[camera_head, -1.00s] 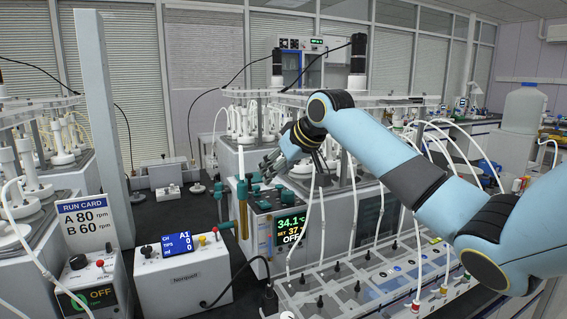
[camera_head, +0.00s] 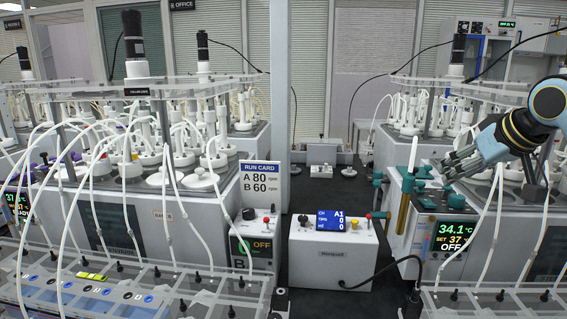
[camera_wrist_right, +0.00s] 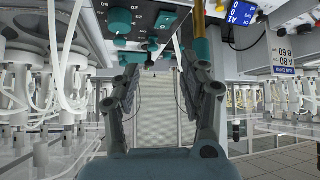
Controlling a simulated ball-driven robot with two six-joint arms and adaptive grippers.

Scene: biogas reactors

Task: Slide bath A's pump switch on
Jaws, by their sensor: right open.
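A water bath with a dark control panel (camera_head: 452,200) stands at the right in the head view. Its display (camera_head: 453,236) reads 34.1 °C, SET 37 and OFF. Teal knobs, one of them here (camera_head: 456,201), sit on top of the panel. My right gripper (camera_head: 452,166) is open and empty, just above and behind these knobs. In the wrist view the open right gripper (camera_wrist_right: 164,72) has the panel with teal knobs (camera_wrist_right: 120,20) beyond its fingertips, upside down. I cannot make out the pump switch or which bath is A. My left gripper is not in view.
A brass-coloured tube with a teal handle (camera_head: 404,205) stands close left of the panel. A white instrument (camera_head: 333,262) with a blue screen and a run card (camera_head: 259,176) stand further left. Another bath (camera_head: 110,215) fills the left side.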

